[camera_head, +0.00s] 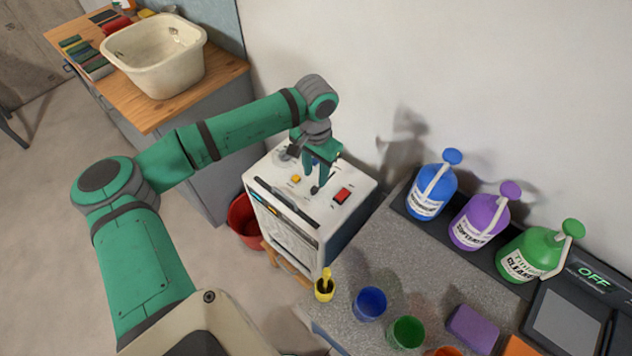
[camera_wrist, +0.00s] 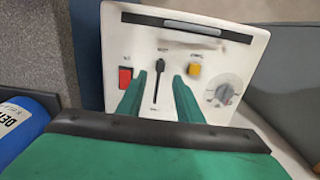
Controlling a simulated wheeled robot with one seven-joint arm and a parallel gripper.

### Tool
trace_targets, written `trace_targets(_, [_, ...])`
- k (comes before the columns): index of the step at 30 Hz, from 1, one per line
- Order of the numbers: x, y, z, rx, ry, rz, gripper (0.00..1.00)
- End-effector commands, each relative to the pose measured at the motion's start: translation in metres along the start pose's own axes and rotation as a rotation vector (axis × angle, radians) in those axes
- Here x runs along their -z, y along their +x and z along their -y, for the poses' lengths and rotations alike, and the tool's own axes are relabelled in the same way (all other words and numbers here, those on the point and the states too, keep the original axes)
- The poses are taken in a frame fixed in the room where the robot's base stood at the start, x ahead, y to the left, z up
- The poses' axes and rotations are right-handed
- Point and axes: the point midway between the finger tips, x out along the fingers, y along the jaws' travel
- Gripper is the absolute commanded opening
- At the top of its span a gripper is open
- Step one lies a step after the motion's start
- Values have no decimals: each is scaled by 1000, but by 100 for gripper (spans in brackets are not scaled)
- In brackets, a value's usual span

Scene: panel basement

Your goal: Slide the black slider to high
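The white control box (camera_head: 318,217) stands in the middle of the head view, its panel facing up. The black slider (camera_wrist: 159,66) is at the far end of its dark slot in the wrist view, nearest the panel's top edge; its end labels are too small to read. In the head view the black slider (camera_head: 315,190) shows at my fingertips. My gripper (camera_wrist: 161,76) is open, with one green finger on each side of the slider and visible gaps between. It is over the panel in the head view (camera_head: 318,172). I cannot tell how high the fingertips are above the panel.
On the panel are a red switch (camera_wrist: 125,77), a yellow button (camera_wrist: 194,70) and a grey dial (camera_wrist: 221,94). A grey counter (camera_head: 400,255) with bottles and cups stands right of the box. A red bucket (camera_head: 241,222) is on the floor at its left.

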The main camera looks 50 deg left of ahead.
Motion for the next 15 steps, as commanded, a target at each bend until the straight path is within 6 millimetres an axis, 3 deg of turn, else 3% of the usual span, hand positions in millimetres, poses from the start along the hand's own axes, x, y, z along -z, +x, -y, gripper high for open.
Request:
trace_targets(6, [0,35,0,-1,-1,1,33])
trace_targets(15, [-1,55,1,0,-4,-1,33])
